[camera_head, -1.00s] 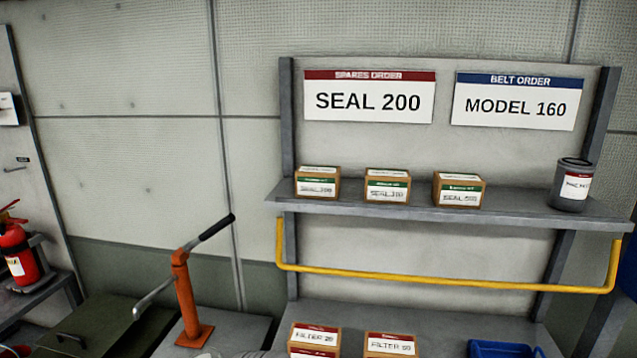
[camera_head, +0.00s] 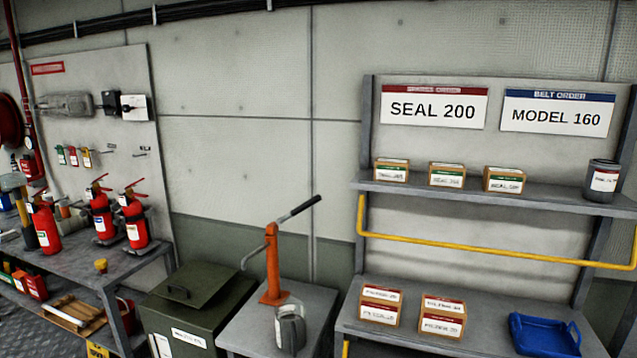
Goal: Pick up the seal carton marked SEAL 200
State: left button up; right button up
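Three small brown cartons with green-banded white labels stand in a row on the upper shelf (camera_head: 540,203): a left one (camera_head: 391,172), a middle one (camera_head: 446,176) and a right one (camera_head: 504,181). Their label print is too small and blurred now to tell surely which is SEAL 200. A red-topped sign (camera_head: 434,109) above them reads SEAL 200. Neither of my grippers is in view.
A grey can (camera_head: 601,181) stands at the shelf's right. A yellow rail (camera_head: 480,247) runs in front below the shelf. The lower shelf holds filter cartons (camera_head: 442,317) and a blue tray (camera_head: 543,335). An orange hand pump (camera_head: 273,265) and fire extinguishers (camera_head: 135,222) are to the left.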

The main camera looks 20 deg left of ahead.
aim_at(386, 169)
jog(key=z, duration=1.3)
jog(key=k, duration=0.15)
jog(key=u, duration=2.55)
jog(key=i, duration=0.9)
jog(key=z, duration=0.1)
